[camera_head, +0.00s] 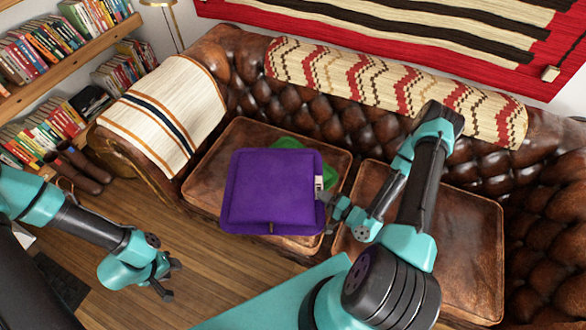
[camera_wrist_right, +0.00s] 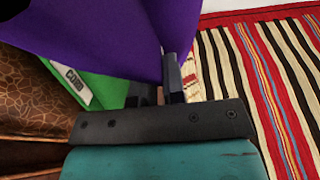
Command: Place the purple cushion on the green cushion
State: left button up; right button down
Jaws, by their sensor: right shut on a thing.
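The purple cushion (camera_head: 272,190) is in the head view, over the left part of the brown sofa's seat. My right gripper (camera_head: 328,199) is shut on its right edge. In the right wrist view the purple cushion (camera_wrist_right: 90,35) fills the top, at the gripper's fingers (camera_wrist_right: 160,85). The green cushion (camera_head: 287,143) lies on the left seat cushion, mostly hidden behind the purple one. Green fabric with a white label (camera_wrist_right: 72,80) shows below the purple cushion in the right wrist view. Whether the two cushions touch is unclear. My left gripper (camera_head: 172,279) is open and empty above the floor.
The leather sofa has a left seat cushion (camera_head: 200,178) and a right seat cushion (camera_head: 470,235). A striped throw (camera_head: 165,110) covers its left arm and a patterned throw (camera_head: 395,90) its back. Bookshelves (camera_head: 60,60) stand at the left. The wooden floor (camera_head: 215,270) is mostly clear in front.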

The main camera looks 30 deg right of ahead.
jog(key=w+d+f, duration=0.1)
jog(key=w+d, duration=0.8)
jog(key=w, duration=0.2)
jog(key=shift+w+d+f, duration=0.2)
jog(key=shift+d, duration=0.15)
jog(key=shift+w+d+f, duration=0.15)
jog(key=shift+w+f, duration=0.05)
jog(key=shift+f, duration=0.7)
jog(key=shift+w+d+f, duration=0.15)
jog(key=shift+f, duration=0.85)
jog(key=c, duration=1.2)
grip_release()
